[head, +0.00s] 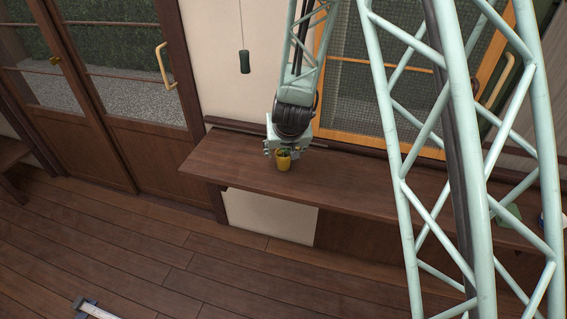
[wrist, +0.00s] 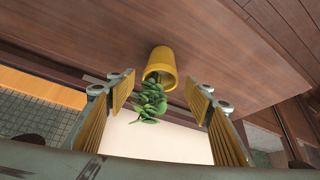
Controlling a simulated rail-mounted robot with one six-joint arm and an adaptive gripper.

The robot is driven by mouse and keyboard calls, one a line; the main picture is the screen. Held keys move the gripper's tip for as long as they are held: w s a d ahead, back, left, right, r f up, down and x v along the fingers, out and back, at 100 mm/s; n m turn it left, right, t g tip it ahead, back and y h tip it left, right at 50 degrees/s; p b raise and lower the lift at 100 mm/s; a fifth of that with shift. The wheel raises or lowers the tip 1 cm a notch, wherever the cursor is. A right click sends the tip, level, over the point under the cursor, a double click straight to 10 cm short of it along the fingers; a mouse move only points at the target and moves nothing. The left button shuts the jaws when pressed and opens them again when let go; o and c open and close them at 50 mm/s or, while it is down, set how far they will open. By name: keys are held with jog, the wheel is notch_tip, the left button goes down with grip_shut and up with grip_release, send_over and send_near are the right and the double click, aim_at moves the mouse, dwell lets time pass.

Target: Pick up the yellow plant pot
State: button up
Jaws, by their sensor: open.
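In the wrist view my gripper (wrist: 160,86) is open, with a finger on each side and a gap to the pot. Its fingers look yellow inside.
The wooden counter (head: 346,186) runs along the wall, with free room on both sides of the pot. A dark hanging cord pull (head: 244,62) is left of my arm. An orange-framed window (head: 353,136) is behind. A green object (head: 508,215) lies farther right.

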aim_at(283, 155)
jog(key=shift+b+x, duration=0.5)
jog(key=shift+x, duration=1.3)
jog(key=c, duration=1)
jog(key=shift+o, duration=0.2)
jog(key=shift+r, duration=0.1)
jog(key=shift+r+p, duration=0.85)
jog(key=shift+r, duration=0.75)
jog(key=shift+s+r, duration=0.1)
jog(key=shift+r, duration=0.1)
jog(key=s+d, duration=0.3)
jog(key=s, duration=0.4)
jog(key=s+d+r, duration=0.1)
jog(key=s+d, duration=0.3)
jog(key=s, duration=0.3)
jog(key=shift+r, duration=0.15)
jog(key=shift+s, duration=0.1)
